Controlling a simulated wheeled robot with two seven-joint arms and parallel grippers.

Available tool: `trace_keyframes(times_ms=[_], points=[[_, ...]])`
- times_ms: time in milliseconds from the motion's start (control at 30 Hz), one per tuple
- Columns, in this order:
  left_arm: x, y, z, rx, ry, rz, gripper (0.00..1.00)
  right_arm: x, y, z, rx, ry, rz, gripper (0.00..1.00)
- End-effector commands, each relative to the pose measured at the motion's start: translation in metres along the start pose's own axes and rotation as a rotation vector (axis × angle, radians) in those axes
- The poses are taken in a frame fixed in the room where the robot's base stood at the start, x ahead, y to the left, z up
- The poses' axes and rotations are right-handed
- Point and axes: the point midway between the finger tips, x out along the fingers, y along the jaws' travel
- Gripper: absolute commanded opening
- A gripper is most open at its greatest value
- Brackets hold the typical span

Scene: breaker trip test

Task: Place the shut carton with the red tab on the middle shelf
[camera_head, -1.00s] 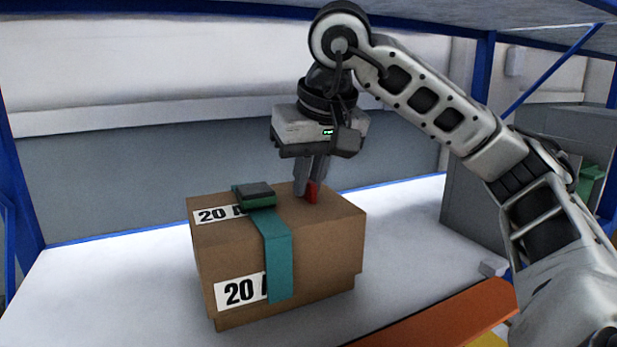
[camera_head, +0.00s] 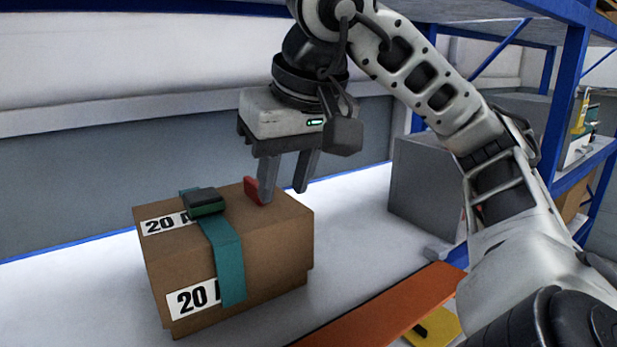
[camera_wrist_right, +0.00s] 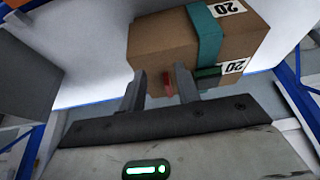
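The shut brown carton (camera_head: 260,245) with a teal strap and "20" labels stands upright on a white shelf surface (camera_head: 80,300) in the head view. Its red tab (camera_head: 254,190) sticks up from the top. My right gripper (camera_head: 284,193) is just above the carton's top, its fingers spread apart and holding nothing. In the right wrist view the carton (camera_wrist_right: 165,45) lies beyond the open fingers (camera_wrist_right: 160,85), and the red tab (camera_wrist_right: 168,84) shows in the gap between them, apart from both. My left gripper is out of view.
A grey box (camera_head: 425,180) stands on the surface to the right, behind my right arm. An orange beam (camera_head: 385,305) runs along the front edge. Blue uprights (camera_head: 562,90) and an upper shelf frame the space. White surface left of the carton is clear.

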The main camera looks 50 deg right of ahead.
Motion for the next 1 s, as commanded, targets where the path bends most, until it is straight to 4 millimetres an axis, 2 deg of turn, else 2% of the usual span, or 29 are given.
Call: trace_keyframes(times_ms=[100,300,1000], points=[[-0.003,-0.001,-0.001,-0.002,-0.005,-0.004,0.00,-0.011,0.001,0.021,-0.001,0.003,0.001,0.33],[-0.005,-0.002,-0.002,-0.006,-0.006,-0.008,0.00,-0.018,0.001,0.042,0.000,0.002,0.000,0.33],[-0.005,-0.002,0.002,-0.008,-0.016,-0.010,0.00,-0.019,0.001,0.046,0.000,0.000,0.000,0.33]])
